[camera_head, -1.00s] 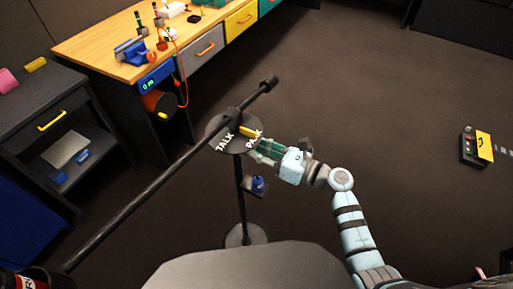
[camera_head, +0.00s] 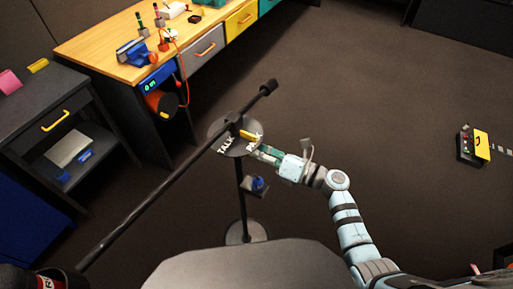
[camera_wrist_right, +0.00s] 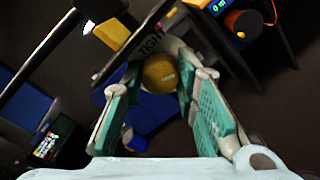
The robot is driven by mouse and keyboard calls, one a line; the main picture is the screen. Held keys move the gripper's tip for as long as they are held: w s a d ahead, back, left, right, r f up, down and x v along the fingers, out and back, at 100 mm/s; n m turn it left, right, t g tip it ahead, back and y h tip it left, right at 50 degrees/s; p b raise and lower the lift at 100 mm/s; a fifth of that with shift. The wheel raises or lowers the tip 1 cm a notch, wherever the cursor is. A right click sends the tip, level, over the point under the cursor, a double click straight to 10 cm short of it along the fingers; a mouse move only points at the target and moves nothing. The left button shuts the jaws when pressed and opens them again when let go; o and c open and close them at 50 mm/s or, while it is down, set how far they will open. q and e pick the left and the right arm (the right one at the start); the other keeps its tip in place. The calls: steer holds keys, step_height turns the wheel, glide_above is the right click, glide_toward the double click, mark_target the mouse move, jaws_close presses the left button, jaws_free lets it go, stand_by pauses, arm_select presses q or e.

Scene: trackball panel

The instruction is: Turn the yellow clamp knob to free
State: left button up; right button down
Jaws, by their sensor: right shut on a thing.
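The yellow clamp knob (camera_wrist_right: 160,74) is round and sits between the teal finger pads of my right gripper (camera_wrist_right: 160,72) in the right wrist view. The gripper is shut on it. My left gripper is not in view.
A long black boom (camera_head: 165,188) runs over the plate toward a dark object at lower left. A small shelf with a blue item (camera_head: 259,184) is on the stand's pole. A workbench (camera_head: 100,47) and a dark cabinet (camera_head: 40,105) stand left. The floor at right is mostly open.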

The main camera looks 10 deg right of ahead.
steer(key=shift+m, duration=0.5)
steer(key=c, duration=1.2)
jaws_free()
steer(key=shift+c, duration=0.2)
